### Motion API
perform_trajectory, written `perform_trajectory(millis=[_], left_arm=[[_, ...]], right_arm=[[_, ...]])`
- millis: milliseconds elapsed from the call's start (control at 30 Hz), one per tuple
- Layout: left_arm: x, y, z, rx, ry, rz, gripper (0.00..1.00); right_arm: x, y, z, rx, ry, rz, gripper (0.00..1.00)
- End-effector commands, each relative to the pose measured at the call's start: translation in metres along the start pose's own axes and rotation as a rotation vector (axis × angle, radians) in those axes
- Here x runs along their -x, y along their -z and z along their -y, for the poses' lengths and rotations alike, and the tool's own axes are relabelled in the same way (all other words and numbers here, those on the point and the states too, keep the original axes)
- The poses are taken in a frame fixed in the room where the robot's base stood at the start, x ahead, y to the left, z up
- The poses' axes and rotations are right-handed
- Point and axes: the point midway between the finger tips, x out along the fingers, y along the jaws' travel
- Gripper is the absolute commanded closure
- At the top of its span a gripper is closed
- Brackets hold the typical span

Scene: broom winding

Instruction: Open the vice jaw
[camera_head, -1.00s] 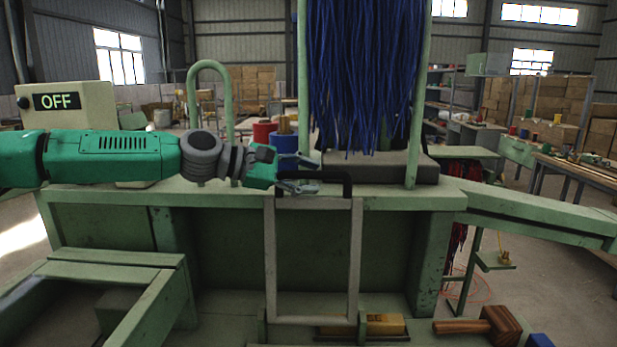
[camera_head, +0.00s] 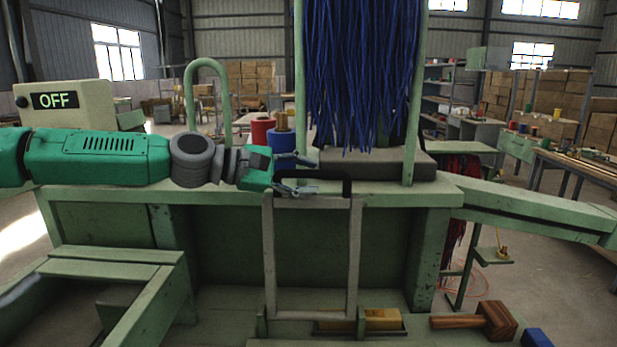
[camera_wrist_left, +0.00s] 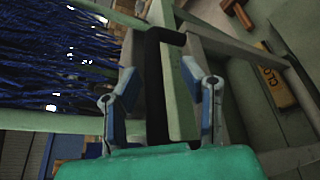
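A grey lever frame (camera_head: 355,250) with a black grip bar (camera_head: 330,180) on top stands upright at the front of the green bench. I cannot tell a separate vice jaw from the frame and the bench. My left gripper (camera_head: 308,174) is open at the left end of the black bar. In the left wrist view the fingers of my left gripper (camera_wrist_left: 160,82) are spread, with the black bar (camera_wrist_left: 154,90) lying between them and gaps showing on both sides. A bundle of blue bristles (camera_head: 365,80) hangs behind the bar. My right gripper is not in view.
A control box reading OFF (camera_head: 70,103) stands at the left. Red (camera_head: 262,130) and blue (camera_head: 282,142) spools stand behind my gripper. A yellow block (camera_head: 382,319) and a wooden mallet (camera_head: 490,320) lie low in front. A green post (camera_head: 420,100) rises beside the bristles.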

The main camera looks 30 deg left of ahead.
Motion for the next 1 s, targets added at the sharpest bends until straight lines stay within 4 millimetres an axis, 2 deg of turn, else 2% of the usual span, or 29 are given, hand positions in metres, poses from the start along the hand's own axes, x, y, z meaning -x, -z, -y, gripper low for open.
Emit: perform_trajectory(millis=[300, 433, 1000], left_arm=[[-0.001, -0.001, 0.001, 0.0, 0.002, -0.001, 0.64], [0.004, -0.001, 0.0, -0.001, 0.001, -0.001, 0.64], [0.075, 0.002, -0.002, -0.001, -0.004, 0.002, 0.64]], right_arm=[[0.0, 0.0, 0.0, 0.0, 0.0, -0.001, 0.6], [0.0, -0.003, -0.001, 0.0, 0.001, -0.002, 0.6], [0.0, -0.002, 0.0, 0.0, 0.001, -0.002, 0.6]])
